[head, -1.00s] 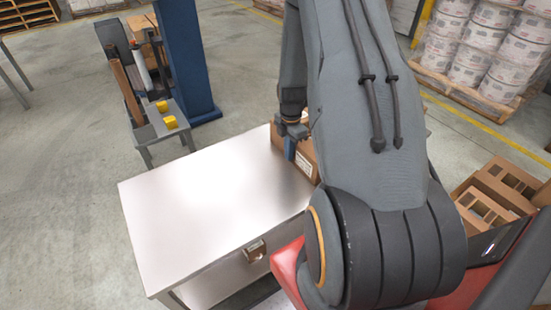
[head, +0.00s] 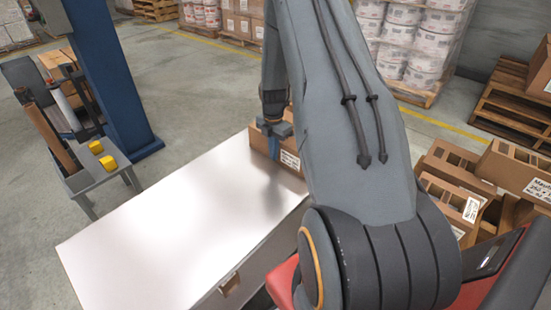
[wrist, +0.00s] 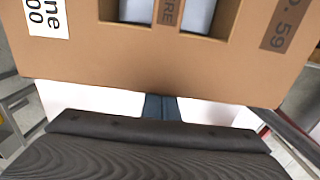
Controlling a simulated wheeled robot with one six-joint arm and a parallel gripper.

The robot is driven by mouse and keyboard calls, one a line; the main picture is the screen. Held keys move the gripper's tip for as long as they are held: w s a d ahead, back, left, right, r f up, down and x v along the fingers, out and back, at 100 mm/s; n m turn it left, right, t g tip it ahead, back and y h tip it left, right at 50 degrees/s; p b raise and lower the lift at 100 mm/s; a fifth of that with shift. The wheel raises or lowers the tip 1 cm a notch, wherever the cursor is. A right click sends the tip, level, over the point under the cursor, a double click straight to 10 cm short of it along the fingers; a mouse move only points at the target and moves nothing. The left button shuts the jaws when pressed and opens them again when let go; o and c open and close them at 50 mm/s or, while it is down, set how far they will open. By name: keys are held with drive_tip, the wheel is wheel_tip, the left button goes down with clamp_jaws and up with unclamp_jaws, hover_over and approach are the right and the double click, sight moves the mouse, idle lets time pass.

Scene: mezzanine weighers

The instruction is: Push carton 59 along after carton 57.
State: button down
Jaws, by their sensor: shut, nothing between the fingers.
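Carton 59 (wrist: 200,62) is a brown cardboard box with cut-out openings. Its "59" print shows at the upper right of the wrist view, and a white label at the upper left. In the head view, the carton (head: 292,161) stands at the far right end of a shiny metal bench top (head: 180,225), partly hidden by my arm. My gripper (wrist: 161,107) is shut and empty, its fingertips at the carton's lower edge. In the head view, my gripper (head: 273,143) is against or just in front of the carton's near face; contact is unclear. I cannot identify carton 57.
A roller stand (head: 70,125) with yellow blocks (head: 101,154) and a brown carton (head: 55,62) stands at the left, beside a blue column (head: 105,70). Open cartons (head: 455,190) are at the right. Wrapped pails (head: 410,40) stand behind. The bench top's near part is bare.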

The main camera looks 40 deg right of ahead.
drive_tip(key=shift+w+d, duration=0.2)
drive_tip(key=shift+d, duration=0.65)
drive_tip(key=shift+a, duration=0.1)
drive_tip(key=a, duration=0.1)
drive_tip(key=a+p, duration=0.1)
drive_tip(key=s+a, duration=0.1)
drive_tip(key=a, duration=0.1)
drive_tip(key=shift+r, duration=0.4)
wheel_tip(320, 180, up, 9)
drive_tip(key=b, duration=0.1)
drive_tip(key=shift+r, duration=0.15)
